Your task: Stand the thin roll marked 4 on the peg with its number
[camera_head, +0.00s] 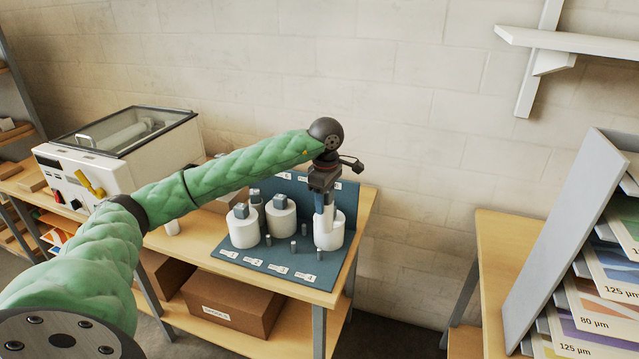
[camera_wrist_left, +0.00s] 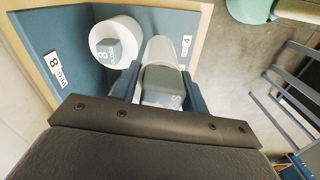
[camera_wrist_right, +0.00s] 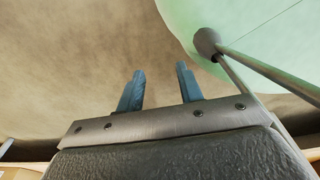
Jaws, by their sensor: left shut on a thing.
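My left gripper (camera_head: 323,203) is shut on a thin white roll (camera_head: 323,224) with a grey block on its top, held upright at the right of the blue peg board. In the left wrist view the thin roll (camera_wrist_left: 162,52) sits between the fingers, near the label ending in 4 (camera_wrist_left: 187,47); the mark on its grey block is unclear. Its lower end is hidden, so I cannot tell whether it is around a peg. A thick roll marked 8 (camera_wrist_left: 117,27) stands close beside it. My right gripper (camera_wrist_right: 160,85) is open and empty.
The blue board (camera_head: 229,261) carries several bare grey pegs and white labels. Thick white rolls (camera_head: 243,232) stand on its left part. A white laminator (camera_head: 120,150) is at the left of the wooden table. A slanted grey rack with film sheets (camera_head: 560,240) stands at the right.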

